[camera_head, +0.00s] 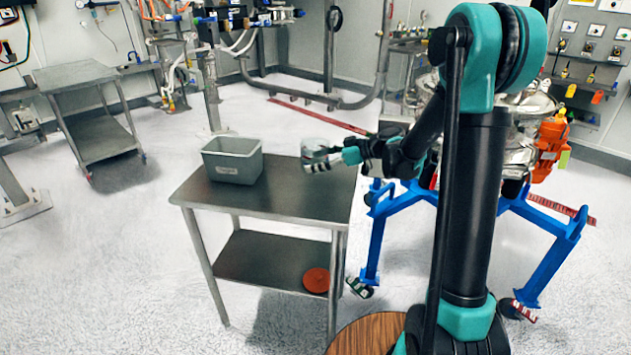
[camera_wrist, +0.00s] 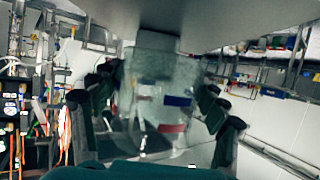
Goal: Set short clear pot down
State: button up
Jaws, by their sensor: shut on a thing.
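The short clear pot (camera_head: 311,150) is at my gripper (camera_head: 330,158), over the far right part of the steel table (camera_head: 290,206). In the wrist view the see-through pot (camera_wrist: 150,80) sits between the dark fingers of my gripper (camera_wrist: 160,100), which is shut on it. Red and blue marks show on or through its wall. I cannot tell whether the pot's base touches the tabletop.
A grey bin (camera_head: 232,160) stands at the table's left back. The tabletop in front of the bin and pot is clear. An orange disc (camera_head: 316,280) lies on the lower shelf. A blue frame (camera_head: 395,205) stands right of the table.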

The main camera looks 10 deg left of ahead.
aim_at(317, 188)
notch_tip(317, 188, down, 8)
jog(key=shift+r, duration=0.15)
jog(key=o, duration=1.4)
jog(key=v, duration=1.2)
jog(key=s+d+f+m+h, duration=0.3)
jog(key=s+d+m+h, duration=0.1)
jog(key=s, duration=0.4)
jog(key=s+d+f+m+t+h, duration=0.1)
jog(key=s+d+f+m+h, duration=0.1)
jog(key=s+d+m+h, duration=0.2)
jog(key=s+d+f+m+h, duration=0.3)
jog(key=s+d+m+h, duration=0.2)
jog(key=s, duration=0.8)
jog(key=shift+d+f+m+t, duration=0.2)
jog(key=shift+d+m, duration=0.55)
jog(key=shift+d, duration=0.25)
jog(key=shift+d+f+m+t, duration=0.2)
jog(key=shift+d+m, duration=0.55)
jog(key=shift+d, duration=0.25)
